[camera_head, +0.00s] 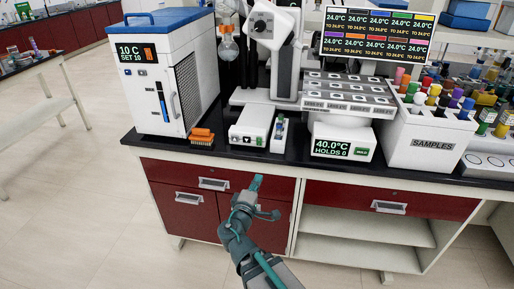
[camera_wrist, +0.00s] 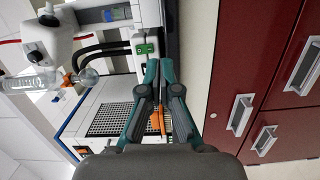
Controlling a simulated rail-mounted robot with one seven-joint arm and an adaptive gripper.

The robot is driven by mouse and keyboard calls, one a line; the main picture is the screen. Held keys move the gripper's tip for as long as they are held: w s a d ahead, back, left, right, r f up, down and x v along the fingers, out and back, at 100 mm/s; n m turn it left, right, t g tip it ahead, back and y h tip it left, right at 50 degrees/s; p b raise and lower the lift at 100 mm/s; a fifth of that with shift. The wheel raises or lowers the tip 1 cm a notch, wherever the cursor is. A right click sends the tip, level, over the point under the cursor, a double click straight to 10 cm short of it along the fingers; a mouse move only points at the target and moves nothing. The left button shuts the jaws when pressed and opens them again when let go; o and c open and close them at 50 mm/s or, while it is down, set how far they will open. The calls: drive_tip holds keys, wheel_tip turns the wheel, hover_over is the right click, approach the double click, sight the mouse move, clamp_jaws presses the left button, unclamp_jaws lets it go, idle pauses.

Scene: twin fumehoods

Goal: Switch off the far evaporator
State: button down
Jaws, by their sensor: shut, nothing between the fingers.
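One evaporator (camera_head: 272,28) shows in the camera_head view, a white unit with a glass flask (camera_head: 228,46) at its left, at the back of the black bench. I cannot tell whether it is the far one. It also shows at the upper left of the wrist view (camera_wrist: 42,38). A small white box with a green part (camera_head: 279,135) stands at the bench front; a box with a green part (camera_wrist: 146,47) appears just beyond my fingertips in the wrist view. My gripper (camera_head: 256,183) is shut and empty, in front of the red drawers, apart from the boxes.
A white control box (camera_head: 250,127) stands left of the small box. A blue-topped chiller (camera_head: 160,75) and an orange brush (camera_head: 201,137) are further left. A heater reading 40.0°C (camera_head: 342,143) and a samples rack (camera_head: 425,145) are right. Floor before the red cabinet (camera_head: 345,200) is clear.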

sight(259, 141)
drive_tip(key=a+r+n, duration=0.1)
drive_tip(key=a+r+n+t+y, duration=0.1)
drive_tip(key=shift+w+a+r+t+y, duration=0.2)
drive_tip(key=shift+a+r+t+y, duration=0.05)
drive_tip(key=shift+r+t+y, duration=0.05)
drive_tip(key=shift+w, duration=0.1)
drive_tip(key=w+p, duration=0.1)
drive_tip(key=w, duration=0.3)
drive_tip(key=w+d+r+p, duration=0.1)
drive_tip(key=w+p, duration=0.1)
drive_tip(key=w, duration=0.2)
drive_tip(key=w+p, duration=0.1)
drive_tip(key=w, duration=0.4)
drive_tip(key=shift+d+r+p, duration=0.25)
drive_tip(key=shift+r+p, duration=0.1)
drive_tip(key=shift+r, duration=0.05)
drive_tip(key=shift+w, duration=0.3)
drive_tip(key=shift+w+d+f+b, duration=0.1)
drive_tip(key=shift+f+b, duration=0.1)
drive_tip(key=shift+b, duration=0.3)
